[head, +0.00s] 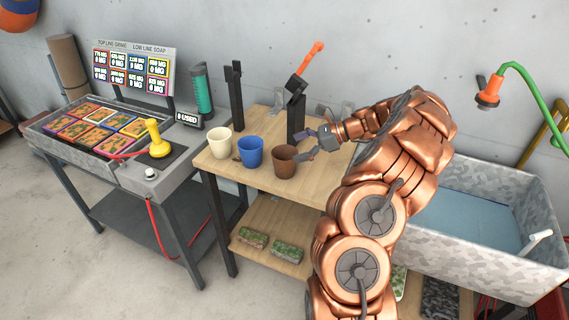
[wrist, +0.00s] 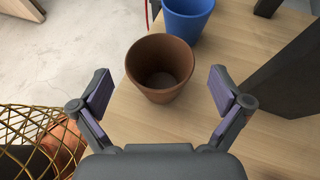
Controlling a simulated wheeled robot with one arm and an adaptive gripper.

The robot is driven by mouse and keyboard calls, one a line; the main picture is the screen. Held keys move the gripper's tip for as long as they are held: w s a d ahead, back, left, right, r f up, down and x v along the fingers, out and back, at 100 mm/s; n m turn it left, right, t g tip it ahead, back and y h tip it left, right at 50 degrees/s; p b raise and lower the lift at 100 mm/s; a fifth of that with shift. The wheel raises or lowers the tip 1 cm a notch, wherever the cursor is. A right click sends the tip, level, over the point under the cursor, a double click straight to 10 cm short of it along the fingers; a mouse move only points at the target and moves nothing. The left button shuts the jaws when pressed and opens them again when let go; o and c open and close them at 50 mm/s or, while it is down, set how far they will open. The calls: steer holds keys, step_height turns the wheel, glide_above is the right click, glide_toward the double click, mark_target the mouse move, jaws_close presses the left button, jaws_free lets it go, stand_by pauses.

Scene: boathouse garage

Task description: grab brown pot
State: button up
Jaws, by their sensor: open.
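The brown pot (head: 284,163) stands upright on the wooden bench top, at the right end of a row of three pots. In the wrist view the brown pot (wrist: 160,72) is empty and its mouth faces up. It lies ahead of my gripper (wrist: 160,92), between the lines of its two fingers and mostly a little beyond their tips. My gripper (head: 304,146) is open and holds nothing. In the head view it is at the pot's right side, close to the rim. I cannot tell whether a finger touches the pot.
A blue pot (head: 250,151) stands close to the brown one, with a cream pot (head: 217,142) farther left. A dark upright post (head: 296,117) with an orange-tipped arm rises behind the brown pot. A grey sink (head: 480,222) is at right. Bare bench top (head: 262,184) lies in front.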

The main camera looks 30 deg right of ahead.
mark_target(285, 153)
steer(key=p+x, duration=0.1)
steer(key=x, duration=0.3)
steer(key=shift+w+a+f, duration=0.1)
steer(key=shift+a+f, duration=0.05)
steer(key=shift+f, duration=0.2)
steer(key=c, duration=1.1)
steer(key=shift+r, duration=0.1)
